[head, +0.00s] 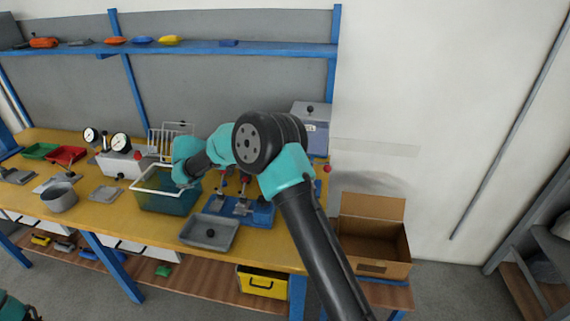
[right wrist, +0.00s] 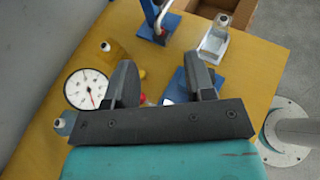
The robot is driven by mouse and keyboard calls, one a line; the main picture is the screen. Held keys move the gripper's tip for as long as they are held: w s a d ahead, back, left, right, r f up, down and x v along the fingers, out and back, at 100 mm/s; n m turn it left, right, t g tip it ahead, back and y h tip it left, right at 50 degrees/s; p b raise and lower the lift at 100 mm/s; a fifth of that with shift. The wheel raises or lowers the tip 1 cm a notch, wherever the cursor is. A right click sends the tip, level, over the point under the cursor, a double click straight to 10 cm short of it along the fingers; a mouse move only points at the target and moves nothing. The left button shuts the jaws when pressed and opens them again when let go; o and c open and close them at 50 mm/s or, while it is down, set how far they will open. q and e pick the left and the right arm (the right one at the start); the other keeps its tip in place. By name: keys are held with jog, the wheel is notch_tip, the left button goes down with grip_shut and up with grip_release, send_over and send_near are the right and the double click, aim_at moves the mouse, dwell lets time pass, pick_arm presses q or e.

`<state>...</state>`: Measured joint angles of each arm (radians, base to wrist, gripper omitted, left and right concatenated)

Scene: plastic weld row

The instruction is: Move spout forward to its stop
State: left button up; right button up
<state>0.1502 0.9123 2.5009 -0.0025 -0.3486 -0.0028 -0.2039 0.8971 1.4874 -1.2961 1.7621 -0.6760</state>
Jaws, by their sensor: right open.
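My right gripper (right wrist: 162,75) is open and empty in the right wrist view, its two dark fingers spread apart above the yellow bench. In the head view my right arm reaches over the bench, and its fingers cannot be made out. I cannot tell for certain which part is the spout. A bent silver tube (right wrist: 163,14) rises by a blue fixture at the top of the wrist view, ahead of the fingers and apart from them. A blue fixture (head: 262,216) with upright metal parts stands partly behind my arm. My left gripper is not visible.
A teal basin (head: 167,204) with a white rim lies below my right wrist. A grey tray (head: 227,238) with a black knob sits at the bench front. Dial gauges (head: 120,142) stand left, and one shows in the wrist view (right wrist: 87,90). An open cardboard box (head: 372,236) stands right.

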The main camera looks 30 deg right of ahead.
jog(key=x, duration=1.6)
jog(key=shift+d+f, duration=0.15)
jog(key=shift+d, duration=0.2)
jog(key=shift+c, duration=0.3)
grip_shut()
